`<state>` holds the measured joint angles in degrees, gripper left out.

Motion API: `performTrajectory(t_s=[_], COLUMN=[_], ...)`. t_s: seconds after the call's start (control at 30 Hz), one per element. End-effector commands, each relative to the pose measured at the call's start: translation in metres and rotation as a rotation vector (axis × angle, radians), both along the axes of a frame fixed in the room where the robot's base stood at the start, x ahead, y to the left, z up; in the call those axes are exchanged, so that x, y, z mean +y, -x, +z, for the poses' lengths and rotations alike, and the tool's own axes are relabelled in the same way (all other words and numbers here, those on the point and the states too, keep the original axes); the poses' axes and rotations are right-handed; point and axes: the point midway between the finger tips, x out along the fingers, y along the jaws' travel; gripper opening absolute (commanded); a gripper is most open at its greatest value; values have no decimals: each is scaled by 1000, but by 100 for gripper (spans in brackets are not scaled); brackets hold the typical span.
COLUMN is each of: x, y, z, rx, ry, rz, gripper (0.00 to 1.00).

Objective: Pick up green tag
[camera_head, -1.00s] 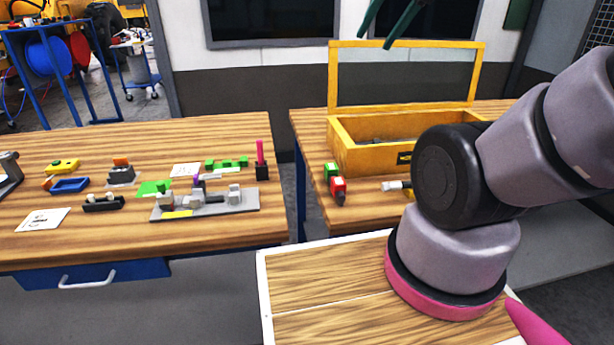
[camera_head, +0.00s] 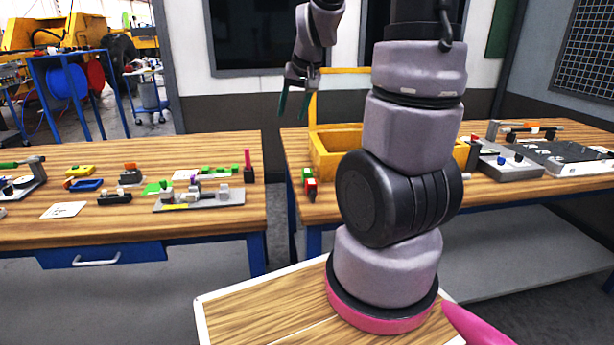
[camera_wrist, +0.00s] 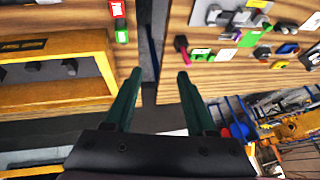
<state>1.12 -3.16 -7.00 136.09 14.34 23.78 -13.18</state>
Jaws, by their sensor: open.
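A flat bright green piece (camera_head: 157,188), which looks like the green tag, lies on the left table among small parts. In the wrist view a light green patch (camera_wrist: 250,39) at upper right seems to be the same piece. My gripper (camera_head: 294,103) has dark green fingers and hangs high near the gap between the two tables, to the right of the tag and well apart from it. In the wrist view my gripper (camera_wrist: 157,78) is open, with nothing between its fingers.
A grey fixture plate (camera_head: 200,201) and a green toothed strip (camera_head: 220,169) lie beside the tag, with a pink upright post (camera_head: 247,160). A yellow box (camera_head: 327,150) and a red-green block (camera_head: 310,184) stand on the right table. The left table's front is mostly clear.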

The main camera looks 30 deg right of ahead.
Motion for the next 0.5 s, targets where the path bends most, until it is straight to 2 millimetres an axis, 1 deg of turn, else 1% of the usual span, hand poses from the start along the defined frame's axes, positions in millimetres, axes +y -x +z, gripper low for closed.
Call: performTrajectory(t_s=[0.03, 0.1, 0.2, 0.3, 0.4, 0.5], x=[-11, -26, -44, -59, -68, -73], y=[-12, -26, -39, -45, -49, -52], z=[-27, -56, -93, -121, -138, -150], rx=[30, 50, 78, 101, 113, 120], ry=[23, 59, 108, 147, 173, 184], rz=[-5, -7, -6, -5, -2, -1], gripper=[56, 56, 56, 56, 56, 56])
